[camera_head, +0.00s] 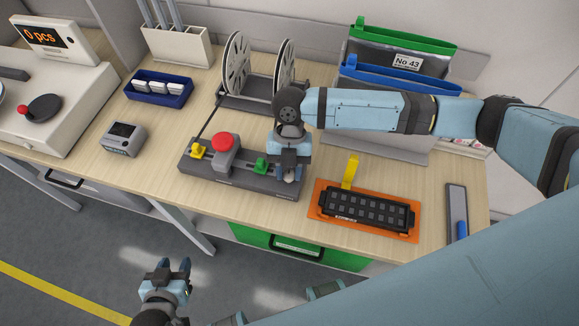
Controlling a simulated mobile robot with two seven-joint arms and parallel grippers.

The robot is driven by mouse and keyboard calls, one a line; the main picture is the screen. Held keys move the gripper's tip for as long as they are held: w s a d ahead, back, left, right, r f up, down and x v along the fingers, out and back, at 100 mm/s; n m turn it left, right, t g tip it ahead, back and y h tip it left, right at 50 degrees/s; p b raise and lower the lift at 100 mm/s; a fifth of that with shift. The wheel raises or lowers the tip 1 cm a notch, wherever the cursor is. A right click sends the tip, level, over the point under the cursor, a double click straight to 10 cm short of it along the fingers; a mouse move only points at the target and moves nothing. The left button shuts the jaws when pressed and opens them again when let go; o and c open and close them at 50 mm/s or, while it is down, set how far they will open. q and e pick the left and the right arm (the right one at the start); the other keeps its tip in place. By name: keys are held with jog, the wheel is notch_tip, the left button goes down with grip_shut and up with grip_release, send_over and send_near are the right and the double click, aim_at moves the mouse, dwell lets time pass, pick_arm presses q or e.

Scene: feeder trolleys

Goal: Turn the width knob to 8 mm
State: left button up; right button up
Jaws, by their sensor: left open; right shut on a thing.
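The dark grey feeder unit (238,181) sits on the wooden table, with a yellow part (198,148) at its left, a big red button (226,142) and a green part (262,165). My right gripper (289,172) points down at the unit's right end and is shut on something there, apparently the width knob. The fingers hide most of the knob, and no scale or setting can be read. My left gripper (174,267) is open and empty, low in front of the table over the floor.
Two reels in a holder (259,103) stand behind the unit. An orange tray (318,208) with a black part and yellow tab lies to the right. A grey box (123,139) and a blue bin (157,91) are left. Bare table lies between unit and tray.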

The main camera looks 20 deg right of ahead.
jog(key=n+h, duration=0.1)
jog(key=n, duration=0.2)
jog(key=shift+a+n, duration=0.1)
jog(key=shift+n, duration=0.2)
jog(key=shift+n+h, duration=0.8)
jog(key=shift+n, duration=0.6)
jog(key=o, duration=0.9)
jog(key=shift+r, duration=0.1)
jog(key=b+v, duration=0.1)
jog(key=v, duration=1.2)
jog(key=shift+w+a+r, duration=0.15)
jog(key=shift+w+r, duration=0.1)
jog(key=shift+s+f, duration=0.1)
